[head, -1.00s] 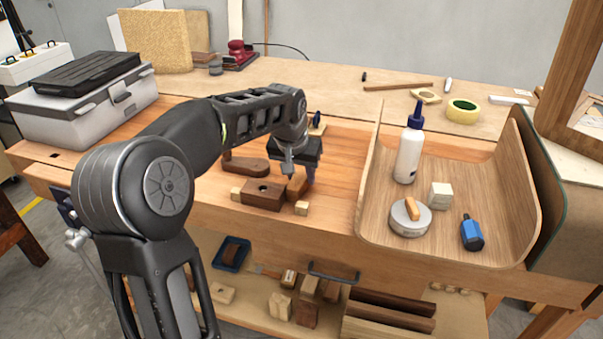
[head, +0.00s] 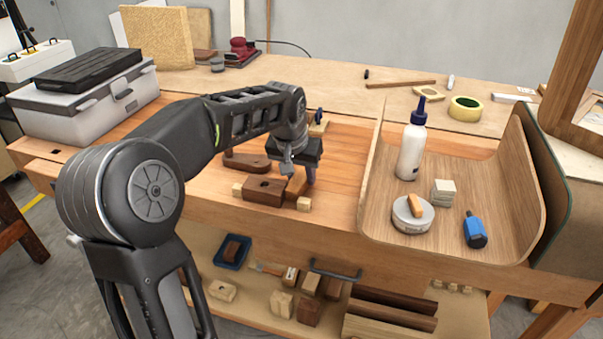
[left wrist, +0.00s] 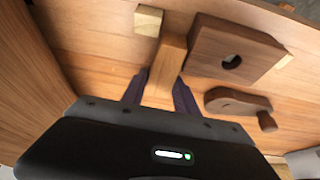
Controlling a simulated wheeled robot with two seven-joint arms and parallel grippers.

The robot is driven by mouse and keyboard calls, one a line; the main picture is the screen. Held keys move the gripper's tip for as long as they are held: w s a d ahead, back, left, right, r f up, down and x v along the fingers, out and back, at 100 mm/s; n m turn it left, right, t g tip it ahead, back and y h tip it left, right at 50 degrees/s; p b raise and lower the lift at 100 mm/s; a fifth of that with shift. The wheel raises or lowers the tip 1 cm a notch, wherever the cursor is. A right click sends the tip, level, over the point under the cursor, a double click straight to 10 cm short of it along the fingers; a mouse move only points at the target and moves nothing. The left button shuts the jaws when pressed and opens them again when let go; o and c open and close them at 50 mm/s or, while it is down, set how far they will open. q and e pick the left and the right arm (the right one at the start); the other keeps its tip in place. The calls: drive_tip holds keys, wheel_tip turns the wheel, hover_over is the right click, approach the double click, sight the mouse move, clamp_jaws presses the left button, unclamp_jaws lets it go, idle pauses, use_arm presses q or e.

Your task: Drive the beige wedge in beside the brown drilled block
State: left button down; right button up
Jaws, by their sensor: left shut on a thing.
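The brown drilled block (head: 264,190) lies on the workbench, its round hole facing up; it also shows in the left wrist view (left wrist: 232,48). Small beige pieces sit at its left (head: 237,190) and toward its right (head: 304,204). My left gripper (head: 299,176) points down and is shut on the wedge (head: 296,187), an orange-beige piece. In the left wrist view, the wedge (left wrist: 168,60) is between the purple fingers (left wrist: 160,92), its far end between the block and a small beige piece (left wrist: 148,20). Whether it touches either is unclear. My right gripper is out of view.
A dark brown handled wooden piece (head: 246,162) lies behind the block. A grey case (head: 85,110) stands at the left.

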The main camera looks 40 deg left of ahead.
use_arm(q)
drive_tip(key=shift+s+d, duration=0.1)
drive_tip(key=shift+s, duration=0.15)
drive_tip(key=shift+f, duration=0.1)
idle(0.4)
drive_tip(key=c, duration=0.9)
unclamp_jaws()
drive_tip(key=shift+o, duration=0.2)
drive_tip(key=shift+r+p, duration=2.7)
drive_tip(key=shift+r, duration=0.8)
